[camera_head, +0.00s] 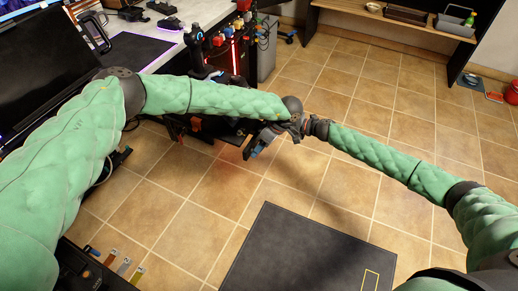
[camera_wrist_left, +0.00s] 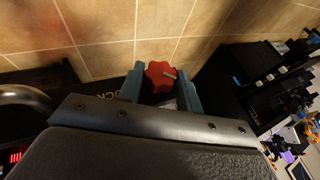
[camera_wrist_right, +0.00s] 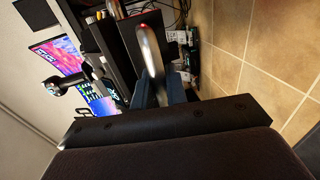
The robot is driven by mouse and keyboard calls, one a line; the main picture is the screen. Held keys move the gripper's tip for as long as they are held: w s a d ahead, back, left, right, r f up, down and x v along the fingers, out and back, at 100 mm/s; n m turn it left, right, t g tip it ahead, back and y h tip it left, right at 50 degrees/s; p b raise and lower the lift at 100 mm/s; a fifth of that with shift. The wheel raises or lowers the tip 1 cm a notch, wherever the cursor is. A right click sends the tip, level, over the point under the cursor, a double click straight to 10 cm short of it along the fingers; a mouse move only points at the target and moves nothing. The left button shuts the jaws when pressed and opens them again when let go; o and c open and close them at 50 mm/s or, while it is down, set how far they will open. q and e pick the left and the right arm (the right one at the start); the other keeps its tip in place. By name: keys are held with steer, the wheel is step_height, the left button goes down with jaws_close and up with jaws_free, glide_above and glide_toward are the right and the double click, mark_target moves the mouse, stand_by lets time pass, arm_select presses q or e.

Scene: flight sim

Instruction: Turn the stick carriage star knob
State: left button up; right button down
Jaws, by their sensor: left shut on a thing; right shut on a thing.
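The red star knob (camera_wrist_left: 160,77) shows in the left wrist view between the two blue-grey fingers of my left gripper (camera_wrist_left: 162,90), which is shut on it. In the head view my left gripper (camera_head: 257,146) points down beside the dark rig in the middle; the knob cannot be made out there. In the right wrist view my right gripper (camera_wrist_right: 158,92) is shut on a pale metal bar (camera_wrist_right: 152,58) with a red tip. In the head view the right wrist meets the left one, and the right fingers are hard to see.
A desk (camera_head: 150,47) with control gear stands at the upper left. A dark flat panel (camera_head: 300,250) lies at the bottom middle. A grey bin (camera_head: 266,50) stands behind the rig, and a shelf (camera_head: 400,18) at the back right. The tiled floor (camera_head: 350,85) is mostly clear.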

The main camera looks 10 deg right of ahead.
arm_select(q)
steer(key=shift+w+d+f+m+g+y, duration=0.1)
steer(key=shift+w+m+g+y, duration=0.1)
steer(key=shift+g+y, duration=0.35)
steer(key=shift+w+m+g+y, duration=0.1)
steer(key=shift+m+g+y, duration=0.1)
steer(key=shift+g+y, duration=0.35)
steer(key=o, duration=1)
steer(key=shift+s, duration=0.1)
steer(key=v, duration=1.2)
